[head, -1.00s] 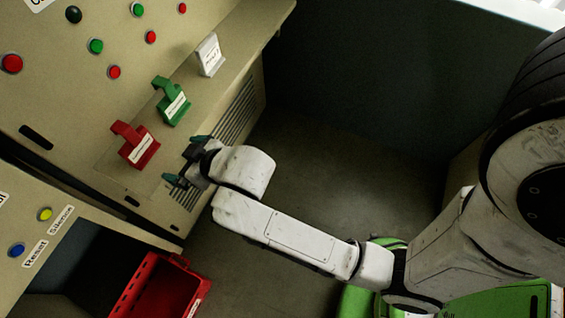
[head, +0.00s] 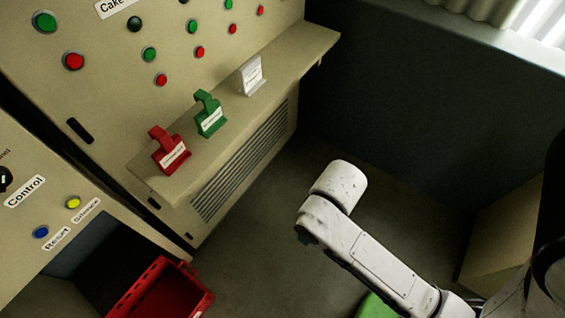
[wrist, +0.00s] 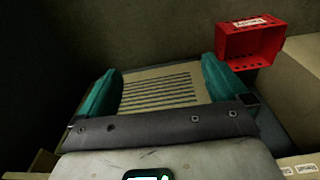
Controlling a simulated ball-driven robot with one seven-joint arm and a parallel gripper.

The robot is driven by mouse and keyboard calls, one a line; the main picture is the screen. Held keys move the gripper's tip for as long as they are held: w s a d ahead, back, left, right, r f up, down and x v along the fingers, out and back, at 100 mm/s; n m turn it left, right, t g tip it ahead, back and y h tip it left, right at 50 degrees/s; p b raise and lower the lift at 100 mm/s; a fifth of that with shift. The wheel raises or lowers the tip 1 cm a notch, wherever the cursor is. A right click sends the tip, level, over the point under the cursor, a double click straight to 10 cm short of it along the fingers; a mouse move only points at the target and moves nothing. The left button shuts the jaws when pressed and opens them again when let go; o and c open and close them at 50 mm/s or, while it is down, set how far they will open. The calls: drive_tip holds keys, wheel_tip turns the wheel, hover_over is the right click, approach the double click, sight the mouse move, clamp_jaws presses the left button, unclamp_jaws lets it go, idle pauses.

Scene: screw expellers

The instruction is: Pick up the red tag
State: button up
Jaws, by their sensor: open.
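The red tag (head: 170,151), with a white label, stands on the narrow ledge (head: 225,110) of the beige control panel, at its near left end in the head view. A green tag (head: 209,114) stands beside it to the right. My gripper shows only as a small dark teal bit at the end of the white arm (head: 303,238) in the head view, well to the right of the ledge and apart from the tag. In the wrist view its teal fingers (wrist: 160,90) are spread with nothing between them. The red tag does not show in the wrist view.
A white card (head: 251,76) stands further right on the ledge. A red box (head: 165,290) sits low in the head view and also shows in the wrist view (wrist: 248,45). Beige panels with buttons stand at left. The floor between ledge and arm is clear.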

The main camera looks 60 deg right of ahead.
drive_tip(key=t+b, duration=0.1)
drive_tip(key=t, duration=1.2)
approach(171, 154)
drive_tip(key=w, duration=0.2)
drive_tip(key=shift+n, duration=0.3)
drive_tip(key=x, duration=0.4)
drive_tip(key=shift+w+f, duration=0.1)
drive_tip(key=shift+f, duration=0.3)
drive_tip(key=shift+p+x, duration=0.6)
drive_tip(key=shift+x, duration=2.55)
drive_tip(key=shift+d+r, duration=0.2)
drive_tip(key=c, duration=0.8)
